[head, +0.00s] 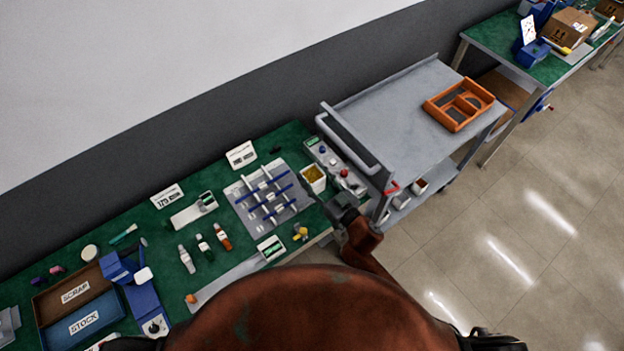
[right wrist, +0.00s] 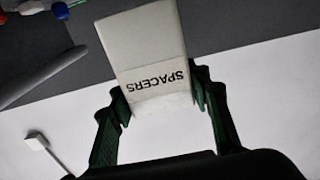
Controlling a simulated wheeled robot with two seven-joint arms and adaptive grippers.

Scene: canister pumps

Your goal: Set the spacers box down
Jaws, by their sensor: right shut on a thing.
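The spacers box (head: 313,178) is a small white box with yellowish contents, at the right end of the green bench in the head view. My right gripper (head: 334,199) comes from its lower right and is shut on it. In the right wrist view the box (right wrist: 150,55), labelled SPACERS, sits between the two dark green fingers (right wrist: 162,115). Its underside is hidden, so I cannot tell whether it touches the bench. My left gripper is not in view.
A grey fixture (head: 268,198) with blue bars lies left of the box. A control panel with buttons (head: 335,165) is close behind it. A grey cart (head: 390,105) carries an orange tray (head: 460,104). Scrap (head: 68,311) and stock bins stand at the far left.

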